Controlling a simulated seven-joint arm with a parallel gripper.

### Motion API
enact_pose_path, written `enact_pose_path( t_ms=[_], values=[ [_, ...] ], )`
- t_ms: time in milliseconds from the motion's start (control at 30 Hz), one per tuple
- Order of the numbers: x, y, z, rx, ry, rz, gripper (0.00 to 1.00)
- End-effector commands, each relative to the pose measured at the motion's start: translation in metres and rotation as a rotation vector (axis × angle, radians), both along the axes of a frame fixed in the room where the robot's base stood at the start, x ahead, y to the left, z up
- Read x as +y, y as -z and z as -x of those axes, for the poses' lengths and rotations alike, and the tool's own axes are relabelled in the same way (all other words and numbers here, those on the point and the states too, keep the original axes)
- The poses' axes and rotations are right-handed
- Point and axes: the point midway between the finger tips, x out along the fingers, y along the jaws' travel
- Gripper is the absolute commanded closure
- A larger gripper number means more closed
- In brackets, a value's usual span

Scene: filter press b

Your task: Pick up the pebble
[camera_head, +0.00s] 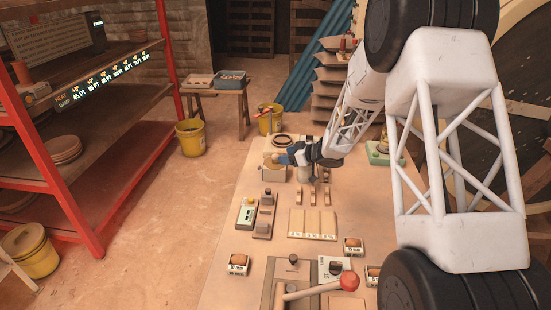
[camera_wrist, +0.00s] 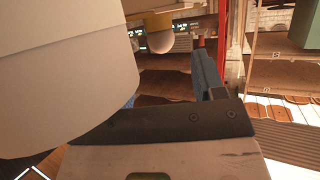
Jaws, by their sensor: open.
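My gripper (camera_head: 284,158) is at the far end of the table, with its blue fingertips apart over or beside a small tan box (camera_head: 272,174). In the wrist view one blue finger (camera_wrist: 207,75) stands upright at the centre right, and only a sliver of the other shows. No pebble can be picked out with certainty in either view. A pale rounded thing (camera_wrist: 161,42) under a yellowish piece shows at the top of the wrist view; I cannot tell what it is. A large pale curved surface hides the left of that view.
The tan table (camera_head: 225,290) holds a control box (camera_head: 246,214), a pale slatted block (camera_head: 313,223), several labelled boxes and a red-knobbed lever (camera_head: 348,282). A round dish (camera_head: 283,140) lies beyond the gripper. A red-framed shelf (camera_head: 85,215) stands left, with yellow buckets (camera_head: 190,139) on the floor.

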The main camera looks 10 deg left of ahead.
Motion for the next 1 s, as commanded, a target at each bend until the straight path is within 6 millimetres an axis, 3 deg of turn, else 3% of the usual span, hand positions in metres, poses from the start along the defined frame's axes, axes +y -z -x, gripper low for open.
enact_pose_path(
  t_ms=[500,1000],
  values=[
    [0.040,0.018,-0.015,0.000,0.000,-0.001,0.37],
    [0.043,0.019,-0.016,0.000,0.000,0.000,0.37]
  ],
)
